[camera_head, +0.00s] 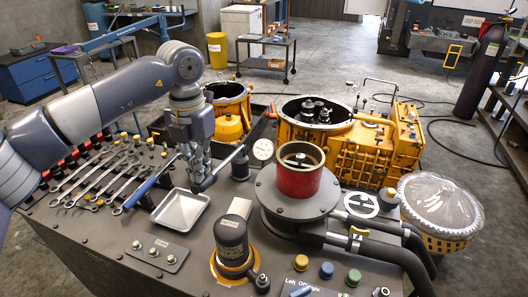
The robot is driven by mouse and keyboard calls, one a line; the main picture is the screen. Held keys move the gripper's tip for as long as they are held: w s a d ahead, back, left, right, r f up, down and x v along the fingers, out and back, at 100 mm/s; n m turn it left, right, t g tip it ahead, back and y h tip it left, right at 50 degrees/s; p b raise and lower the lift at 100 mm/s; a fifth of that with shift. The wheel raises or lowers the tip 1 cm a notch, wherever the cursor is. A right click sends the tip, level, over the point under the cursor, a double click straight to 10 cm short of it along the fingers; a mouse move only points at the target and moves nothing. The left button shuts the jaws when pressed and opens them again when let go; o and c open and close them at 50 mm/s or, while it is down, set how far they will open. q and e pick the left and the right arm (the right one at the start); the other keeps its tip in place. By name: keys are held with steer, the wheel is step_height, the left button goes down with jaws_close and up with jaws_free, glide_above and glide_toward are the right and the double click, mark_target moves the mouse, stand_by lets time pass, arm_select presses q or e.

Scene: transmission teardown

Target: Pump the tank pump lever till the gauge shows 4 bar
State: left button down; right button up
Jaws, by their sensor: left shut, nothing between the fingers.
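A small round white gauge (263,149) stands behind the bench top, left of a red cylinder (299,181) on a dark round flange. Its needle is too small to read. My left gripper (198,178) points down, shut and empty, at the bar's lower left end. Whether the fingers touch the bar I cannot tell. My right gripper is not in view.
A shallow metal tray (181,210) lies just below my left gripper. Several wrenches (95,180) and a blue-handled tool (140,192) lie to the left. A black bottle-shaped unit (231,240) stands at the front. A yellow housing (350,150) stands behind; a wrapped yellow basket (440,215) is right.

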arm_select(q)
steer(key=shift+f+b, duration=2.2)
steer(key=shift+f, duration=1.45)
step_height(320, 180, up, 8)
steer(key=p, duration=0.5)
steer(key=shift+r, duration=0.1)
step_height(320, 180, down, 7)
steer(key=b, duration=0.4)
steer(key=shift+r+p, duration=2)
steer(key=shift+r, duration=1.45)
